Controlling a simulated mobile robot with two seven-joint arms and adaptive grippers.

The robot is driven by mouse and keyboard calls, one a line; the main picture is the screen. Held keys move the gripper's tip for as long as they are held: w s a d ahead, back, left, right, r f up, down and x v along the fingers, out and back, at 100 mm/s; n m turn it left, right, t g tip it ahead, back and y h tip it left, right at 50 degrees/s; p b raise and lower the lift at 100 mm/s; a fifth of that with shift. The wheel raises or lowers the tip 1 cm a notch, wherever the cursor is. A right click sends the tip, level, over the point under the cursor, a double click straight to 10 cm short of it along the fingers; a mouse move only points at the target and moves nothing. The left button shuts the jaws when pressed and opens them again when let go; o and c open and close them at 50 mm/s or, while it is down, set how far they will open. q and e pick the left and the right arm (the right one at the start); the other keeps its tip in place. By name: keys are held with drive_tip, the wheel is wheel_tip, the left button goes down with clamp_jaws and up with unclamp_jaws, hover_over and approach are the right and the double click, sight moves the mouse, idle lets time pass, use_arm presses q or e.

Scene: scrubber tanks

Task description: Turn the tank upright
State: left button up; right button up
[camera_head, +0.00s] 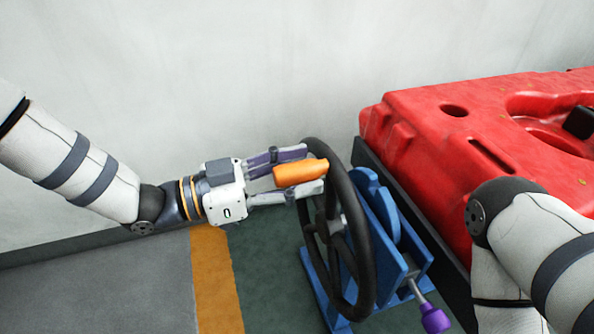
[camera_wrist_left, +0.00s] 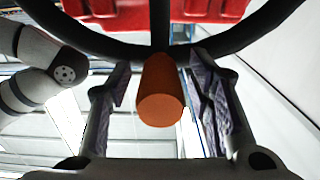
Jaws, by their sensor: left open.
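The red tank (camera_head: 430,125) lies on a dark frame at the right of the head view. Its underside edge shows in the left wrist view (camera_wrist_left: 205,10). A black handwheel (camera_head: 368,240) with an orange handle (camera_head: 300,172) stands in front of the tank on a blue stand (camera_head: 392,235). My left gripper (camera_head: 312,168) is open, with its fingers on either side of the orange handle. In the left wrist view the handle (camera_wrist_left: 160,92) sits between the two fingers, with a gap on each side. My right arm shows at the right edge, but its gripper is out of view.
A purple knob (camera_head: 434,319) on a metal rod sticks out low from the blue stand. A pale wall (camera_head: 230,70) is behind. The green floor with an orange stripe (camera_head: 215,275) is clear to the left of the wheel.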

use_arm(q)
clamp_jaws()
